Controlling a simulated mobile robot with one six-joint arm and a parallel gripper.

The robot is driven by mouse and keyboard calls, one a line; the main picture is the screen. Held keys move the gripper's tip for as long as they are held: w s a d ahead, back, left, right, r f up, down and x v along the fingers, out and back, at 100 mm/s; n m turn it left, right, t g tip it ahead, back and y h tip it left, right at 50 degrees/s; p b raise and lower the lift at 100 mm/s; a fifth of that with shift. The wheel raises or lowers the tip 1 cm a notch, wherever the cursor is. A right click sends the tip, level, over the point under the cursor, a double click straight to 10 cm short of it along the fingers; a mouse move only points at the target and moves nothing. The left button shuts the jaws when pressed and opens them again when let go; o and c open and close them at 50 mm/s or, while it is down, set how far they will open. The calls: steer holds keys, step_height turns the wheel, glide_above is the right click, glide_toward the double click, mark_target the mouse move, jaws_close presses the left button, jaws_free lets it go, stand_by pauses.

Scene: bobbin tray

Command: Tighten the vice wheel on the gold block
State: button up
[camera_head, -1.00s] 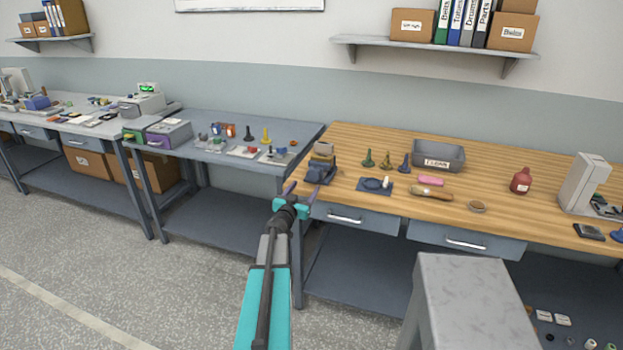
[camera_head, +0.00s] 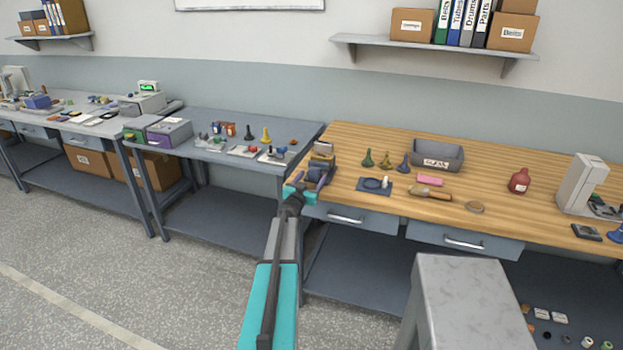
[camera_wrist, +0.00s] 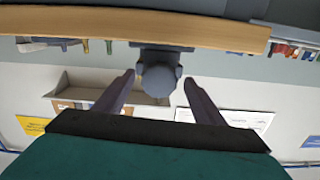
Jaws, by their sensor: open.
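The blue-grey vice (camera_head: 318,170) stands at the left front corner of the wooden bench. The gold block (camera_head: 323,148) shows at its top; how firmly the jaws press on it cannot be told. My gripper (camera_head: 311,182) is open at the front of the vice and partly covers it. In the wrist view the round vice wheel (camera_wrist: 159,82) lies between the two spread fingers of my gripper (camera_wrist: 158,80), with a gap on each side. The gold block is hidden in the wrist view.
The wooden bench (camera_head: 470,170) also holds a grey bin (camera_head: 437,156), several cone-shaped pieces, a dark mat (camera_head: 366,187), a brush (camera_head: 430,193) and a red bottle (camera_head: 519,181). A grey table (camera_head: 255,128) stands close on the left. A grey pedestal (camera_head: 462,285) stands in front.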

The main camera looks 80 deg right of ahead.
steer(key=shift+s+d, duration=0.1)
steer(key=shift+d, duration=0.25)
steer(key=c, duration=1.1)
steer(key=shift+o, duration=0.2)
steer(key=shift+s+a, duration=0.1)
steer(key=shift+m, duration=0.4)
steer(key=shift+b, duration=0.4)
steer(key=shift+w+r+m+b, duration=0.15)
steer(key=shift+m+b, duration=1)
steer(key=shift+m, duration=1.25)
